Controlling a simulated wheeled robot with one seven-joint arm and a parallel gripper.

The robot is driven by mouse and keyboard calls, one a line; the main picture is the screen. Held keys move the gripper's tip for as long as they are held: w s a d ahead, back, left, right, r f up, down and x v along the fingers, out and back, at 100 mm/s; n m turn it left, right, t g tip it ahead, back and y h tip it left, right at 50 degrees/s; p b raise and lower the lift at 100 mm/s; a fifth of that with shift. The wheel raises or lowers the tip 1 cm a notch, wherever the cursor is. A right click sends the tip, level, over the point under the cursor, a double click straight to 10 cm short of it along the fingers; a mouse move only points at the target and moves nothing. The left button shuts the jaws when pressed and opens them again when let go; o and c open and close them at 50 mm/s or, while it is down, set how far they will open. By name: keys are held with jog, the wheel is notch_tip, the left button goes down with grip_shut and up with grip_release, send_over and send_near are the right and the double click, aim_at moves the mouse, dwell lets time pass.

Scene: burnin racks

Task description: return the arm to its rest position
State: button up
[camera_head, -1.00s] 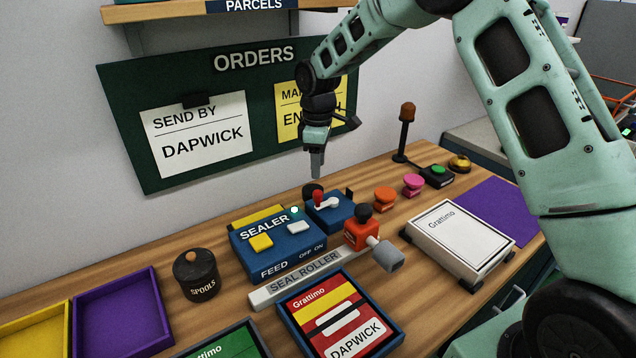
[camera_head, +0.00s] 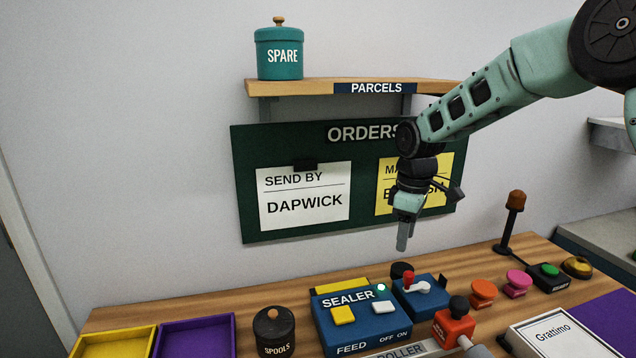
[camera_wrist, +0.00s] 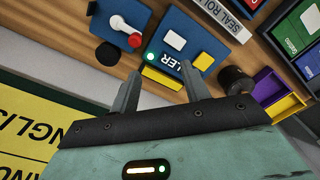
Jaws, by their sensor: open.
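My gripper (camera_head: 404,238) hangs from my mint-green arm, in front of the lower right part of the orders board and above the back of the bench. Its two fingers point down. In the wrist view my gripper (camera_wrist: 158,90) shows both fingers apart with nothing between them. Below it stand the blue sealer (camera_head: 352,322) and a smaller blue box with a red-knobbed lever (camera_head: 420,290). The fingers touch neither. The arm comes in from the upper right and hides part of the yellow note (camera_head: 385,200).
The parcels shelf (camera_head: 300,86) with a teal spare jar (camera_head: 280,52) is above the orders board (camera_head: 300,235). Air left of the arm is clear.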

jog(key=s+a+r, duration=0.3)
jog(key=s+a, duration=0.5)
jog(key=s, duration=0.2)
jog(key=s+a+f+m, duration=0.1)
jog(key=s+m, duration=0.2)
jog(key=s, duration=2.3)
jog(key=shift+s+f+m, duration=0.2)
jog(key=shift+f+m, duration=0.1)
jog(key=shift+f, duration=0.05)
